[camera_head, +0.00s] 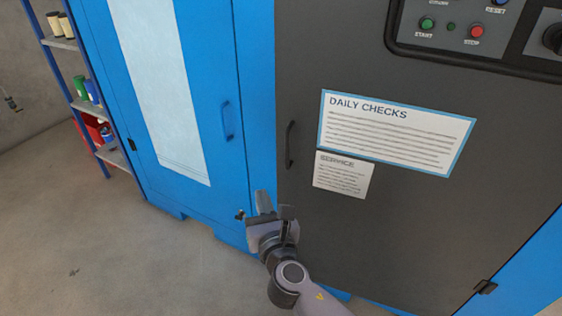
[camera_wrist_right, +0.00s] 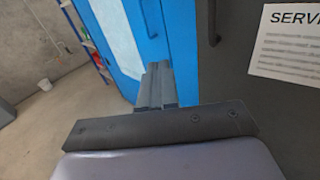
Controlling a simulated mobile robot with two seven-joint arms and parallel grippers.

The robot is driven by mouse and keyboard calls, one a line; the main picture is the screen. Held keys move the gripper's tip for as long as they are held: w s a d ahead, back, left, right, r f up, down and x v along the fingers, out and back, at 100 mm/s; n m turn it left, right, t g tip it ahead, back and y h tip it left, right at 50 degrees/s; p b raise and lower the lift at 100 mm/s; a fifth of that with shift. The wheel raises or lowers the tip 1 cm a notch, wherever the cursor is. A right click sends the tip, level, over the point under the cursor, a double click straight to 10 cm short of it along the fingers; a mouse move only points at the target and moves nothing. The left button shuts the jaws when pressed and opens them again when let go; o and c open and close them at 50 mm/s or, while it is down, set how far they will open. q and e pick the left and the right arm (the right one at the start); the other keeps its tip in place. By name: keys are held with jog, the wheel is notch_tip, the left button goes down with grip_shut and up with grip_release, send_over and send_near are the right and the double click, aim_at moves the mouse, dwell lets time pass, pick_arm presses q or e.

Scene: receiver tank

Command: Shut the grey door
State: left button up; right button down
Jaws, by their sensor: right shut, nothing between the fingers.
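The grey door (camera_head: 380,230) is a tall dark panel on the blue cabinet, with a black bar handle (camera_head: 290,145) near its left edge and a black hinge (camera_head: 485,287) at its lower right. It looks flush or nearly flush with the blue front; I cannot tell if a small gap remains. My right gripper (camera_head: 264,203) is shut and empty, in front of the door's lower left edge, below the handle. In the right wrist view the shut fingers (camera_wrist_right: 159,84) point toward the seam between blue and grey. I cannot tell whether they touch. My left gripper is not in view.
A blue door (camera_head: 225,75) with its own handle (camera_head: 228,120) and a pale panel stands left of the grey door. A control panel (camera_head: 470,30) with buttons is above. A shelf (camera_head: 75,45) with cans stands at far left. The floor (camera_head: 110,245) at left is clear.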

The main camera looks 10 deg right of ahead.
jog(key=h, duration=0.1)
send_near(288, 146)
jog(key=shift+t, duration=0.3)
jog(key=w, duration=0.1)
jog(key=w+b, duration=0.1)
jog(key=w, duration=0.2)
jog(key=shift+w+a+f+b, duration=0.2)
jog(key=shift+w+a+b, duration=0.1)
jog(key=shift+w+b, duration=0.1)
jog(key=shift+w+a, duration=0.1)
jog(key=shift+w, duration=0.9)
